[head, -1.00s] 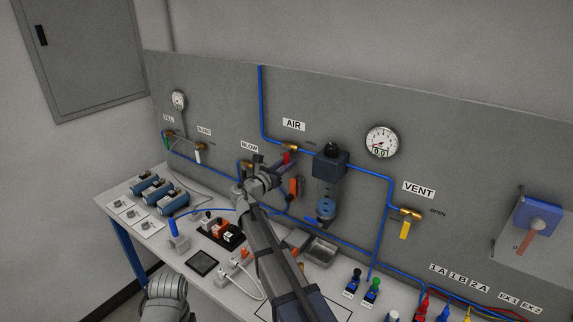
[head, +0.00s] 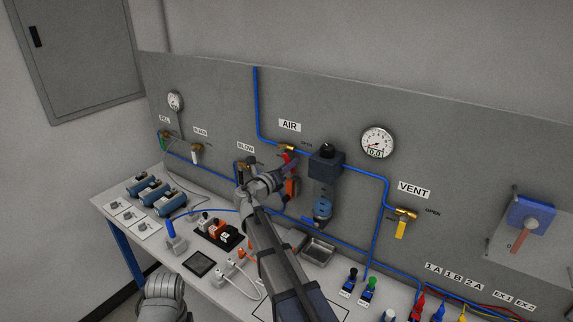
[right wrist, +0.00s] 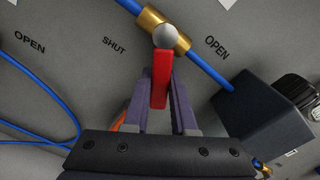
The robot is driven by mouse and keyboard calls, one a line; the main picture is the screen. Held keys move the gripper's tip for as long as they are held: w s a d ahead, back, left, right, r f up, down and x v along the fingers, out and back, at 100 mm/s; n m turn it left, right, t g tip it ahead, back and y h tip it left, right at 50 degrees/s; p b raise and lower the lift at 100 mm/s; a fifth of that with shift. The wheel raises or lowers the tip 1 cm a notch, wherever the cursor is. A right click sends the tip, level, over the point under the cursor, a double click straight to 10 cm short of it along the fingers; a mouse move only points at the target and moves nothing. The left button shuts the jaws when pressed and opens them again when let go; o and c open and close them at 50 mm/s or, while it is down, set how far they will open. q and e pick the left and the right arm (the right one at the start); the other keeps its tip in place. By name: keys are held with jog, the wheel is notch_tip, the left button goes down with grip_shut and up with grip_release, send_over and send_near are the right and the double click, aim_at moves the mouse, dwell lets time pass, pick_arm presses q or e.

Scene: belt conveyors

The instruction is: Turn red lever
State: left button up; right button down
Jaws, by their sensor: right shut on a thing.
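The red lever (head: 289,156) hangs from the brass valve (head: 287,147) under the AIR label (head: 289,125) on the grey panel. In the right wrist view the red lever (right wrist: 161,78) points down from the brass valve (right wrist: 163,30), with a round grey knob at its pivot. The SHUT mark lies to its left, and an OPEN mark to the right of the valve. My right gripper (right wrist: 158,92) is shut on the lever, with purple fingers on both sides of its lower part. My left gripper is out of view.
A dark regulator (head: 326,168) sits just right of the valve; its dark block (right wrist: 262,112) is close beside my right fingers. Blue tubing (head: 258,100) runs along the panel. Yellow VENT lever (head: 401,230) hangs farther right. Switches and a metal tray (head: 318,250) are on the bench below.

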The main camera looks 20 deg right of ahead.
jog(key=n, duration=0.1)
jog(key=s+r+n+p, duration=0.1)
jog(key=n, duration=0.2)
jog(key=shift+s+d+r+n, duration=0.15)
jog(key=shift+d+r+n, duration=0.15)
jog(key=shift+d+r, duration=0.1)
jog(key=shift+s+d+r+n+p, duration=0.1)
jog(key=shift+r+n+p, duration=0.25)
jog(key=shift+n, duration=0.5)
jog(key=shift+s+r+n+p, duration=0.15)
jog(key=shift+r+n+p, duration=0.2)
jog(key=shift+n, duration=0.55)
jog(key=shift+s+d+r+n+p, duration=0.1)
jog(key=shift+r+n+p, duration=0.25)
jog(key=shift+n, duration=0.5)
jog(key=c, duration=0.7)
grip_release()
jog(key=shift+v, duration=3.95)
jog(key=shift+f, duration=0.1)
jog(key=shift+c, duration=0.3)
